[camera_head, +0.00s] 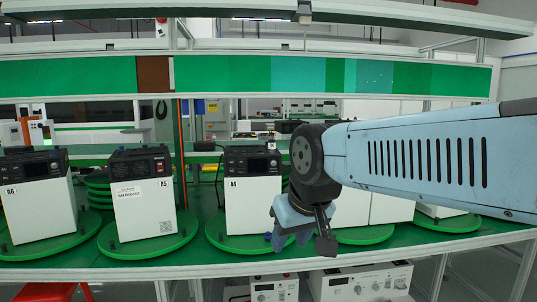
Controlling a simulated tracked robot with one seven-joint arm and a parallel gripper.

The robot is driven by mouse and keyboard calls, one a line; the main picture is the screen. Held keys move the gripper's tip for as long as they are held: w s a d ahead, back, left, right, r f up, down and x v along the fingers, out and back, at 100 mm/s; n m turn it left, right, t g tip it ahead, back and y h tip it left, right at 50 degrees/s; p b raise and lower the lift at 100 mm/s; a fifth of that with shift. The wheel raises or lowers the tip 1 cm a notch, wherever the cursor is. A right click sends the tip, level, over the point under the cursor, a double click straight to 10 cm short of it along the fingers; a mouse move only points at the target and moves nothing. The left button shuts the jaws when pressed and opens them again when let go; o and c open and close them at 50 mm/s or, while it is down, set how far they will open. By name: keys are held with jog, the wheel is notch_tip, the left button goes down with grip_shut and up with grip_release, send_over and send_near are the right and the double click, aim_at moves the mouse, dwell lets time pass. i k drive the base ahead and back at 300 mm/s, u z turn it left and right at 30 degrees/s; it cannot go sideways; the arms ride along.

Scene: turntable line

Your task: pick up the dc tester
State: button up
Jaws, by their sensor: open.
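Several tester units, white boxes with black control tops, stand upright on round green turntables on the bench. The unit marked A6 (40,211) is at the left, A5 (145,209) is beside it, and A4 (252,206) is near the middle. Which of them is the dc tester I cannot tell. My gripper (301,238) hangs open just right of A4, in front of the bench units. No object shows between its fingers. My arm comes in from the right and hides the tops of further white boxes (392,208).
The green turntables (150,245) sit close together along the bench. White instruments (361,286) stand on a shelf below. A red stool (45,292) is at the lower left. A shelf with a green panel (230,74) spans above the bench.

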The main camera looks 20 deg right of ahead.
aim_at(271, 143)
jog(key=z, duration=0.15)
jog(key=i, duration=1.3)
jog(key=z, duration=0.85)
jog(key=k, duration=0.9)
jog(key=z, duration=0.15)
jog(key=i, duration=0.95)
jog(key=u, duration=0.1)
